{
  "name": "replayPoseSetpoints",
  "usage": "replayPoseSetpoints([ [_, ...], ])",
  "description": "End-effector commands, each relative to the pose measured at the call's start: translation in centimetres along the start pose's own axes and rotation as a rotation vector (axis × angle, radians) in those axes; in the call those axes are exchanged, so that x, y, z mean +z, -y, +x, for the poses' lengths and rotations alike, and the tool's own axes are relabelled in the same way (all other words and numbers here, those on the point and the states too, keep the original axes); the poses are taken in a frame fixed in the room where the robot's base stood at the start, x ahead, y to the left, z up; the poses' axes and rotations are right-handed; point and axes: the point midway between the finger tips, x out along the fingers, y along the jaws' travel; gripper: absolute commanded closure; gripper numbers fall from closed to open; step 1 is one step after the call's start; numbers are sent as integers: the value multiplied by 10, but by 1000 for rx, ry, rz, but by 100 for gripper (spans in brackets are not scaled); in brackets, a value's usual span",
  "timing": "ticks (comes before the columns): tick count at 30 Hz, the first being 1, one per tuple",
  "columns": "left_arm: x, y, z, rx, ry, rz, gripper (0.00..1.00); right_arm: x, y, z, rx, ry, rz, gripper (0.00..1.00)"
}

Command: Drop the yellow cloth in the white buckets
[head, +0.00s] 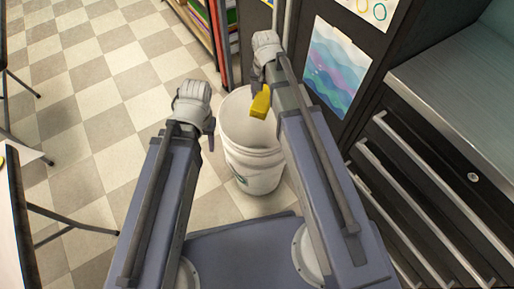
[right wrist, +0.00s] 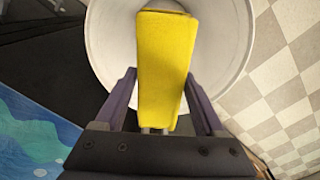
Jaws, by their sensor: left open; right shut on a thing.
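The folded yellow cloth (head: 260,105) is in my right gripper (head: 264,88), over the mouth of the white bucket (head: 254,165). In the right wrist view the cloth (right wrist: 163,62) sits between the fingers of my right gripper (right wrist: 163,105), with the bucket's round rim (right wrist: 240,50) around and below it. The bucket stands upright on the floor; its bottom is mostly hidden. My left gripper (head: 211,128) is open and empty, to the left of the bucket. Its fingers are partly hidden by the wrist.
A dark drawer cabinet (head: 430,180) with a metal top stands at the right. A panel with a blue wave picture (head: 335,65) is behind the bucket. A table edge (head: 18,220) is at the left. The checkered floor (head: 110,90) is largely clear.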

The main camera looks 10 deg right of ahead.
Motion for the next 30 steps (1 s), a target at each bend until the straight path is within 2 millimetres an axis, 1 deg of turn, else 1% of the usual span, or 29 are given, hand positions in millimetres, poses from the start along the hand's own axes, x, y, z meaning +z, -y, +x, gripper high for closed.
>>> replayPoseSetpoints([
  [1,-1,-1,13,0,0,0,50,0,0,13,0,0,0,89],
  [6,-2,-3,29,0,0,0,50,0,0,29,0,0,0,89],
  [9,-2,-3,32,0,0,0,50,0,0,32,0,0,0,89],
  [17,-2,-3,30,0,0,0,50,0,0,30,0,0,0,89],
  [18,-2,-3,30,0,0,0,50,0,0,30,0,0,0,24],
  [24,-2,-3,30,0,0,0,50,0,0,31,0,0,0,2],
  [25,-2,-3,30,0,0,0,50,0,0,31,0,0,0,0],
  [30,-2,-3,30,0,0,0,50,0,0,31,0,0,0,0],
])
